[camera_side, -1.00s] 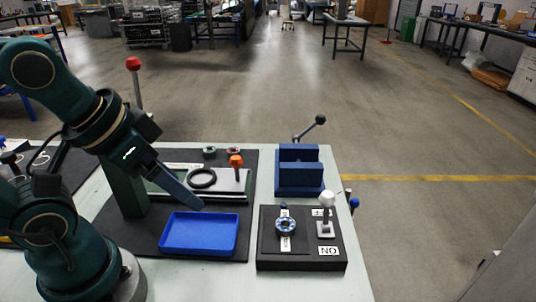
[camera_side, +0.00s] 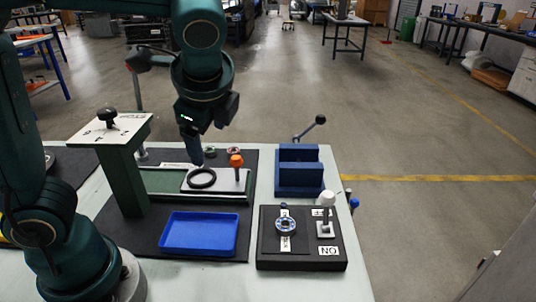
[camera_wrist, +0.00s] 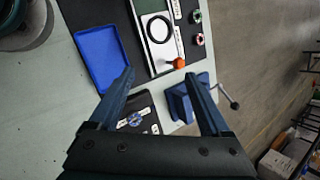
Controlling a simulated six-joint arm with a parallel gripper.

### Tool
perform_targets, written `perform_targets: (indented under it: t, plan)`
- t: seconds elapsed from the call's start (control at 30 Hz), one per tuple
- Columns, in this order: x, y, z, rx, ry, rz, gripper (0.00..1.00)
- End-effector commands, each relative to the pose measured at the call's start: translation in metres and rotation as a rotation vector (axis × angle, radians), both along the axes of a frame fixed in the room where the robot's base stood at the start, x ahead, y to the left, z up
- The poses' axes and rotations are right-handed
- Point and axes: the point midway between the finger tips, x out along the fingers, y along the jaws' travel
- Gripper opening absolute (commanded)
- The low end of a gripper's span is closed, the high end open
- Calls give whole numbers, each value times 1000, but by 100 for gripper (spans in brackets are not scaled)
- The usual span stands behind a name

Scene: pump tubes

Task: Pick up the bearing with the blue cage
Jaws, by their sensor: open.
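The bearing with the blue cage (camera_side: 286,225) sits on the black block fixture at the front right of the table. In the wrist view the same bearing (camera_wrist: 135,119) shows low, just right of the left finger. My gripper (camera_wrist: 160,75) is open and empty, with its two blue fingers spread apart. In the side view my gripper (camera_side: 196,154) points down near the left end of the plate with the black ring, well away from the blue-caged bearing. A green bearing (camera_side: 210,150) and a red bearing (camera_side: 233,151) lie at the back of the mat.
A blue tray (camera_side: 200,251) lies empty on the black mat. A black ring (camera_side: 202,179) and an orange knob (camera_side: 236,160) are on the light plate. A blue vise (camera_side: 298,186) stands behind the black block (camera_side: 302,264), which carries a white-knobbed lever (camera_side: 326,198).

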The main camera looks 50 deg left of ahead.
Motion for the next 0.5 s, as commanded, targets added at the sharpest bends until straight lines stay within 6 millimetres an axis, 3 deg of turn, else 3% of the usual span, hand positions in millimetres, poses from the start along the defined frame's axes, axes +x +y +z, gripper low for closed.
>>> perform_targets:
  t: [0.2, 0.5]
  plan:
    - [40, -35, -20, 255, 153, -255, 81]
    - [64, -107, -74, 582, 288, -556, 81]
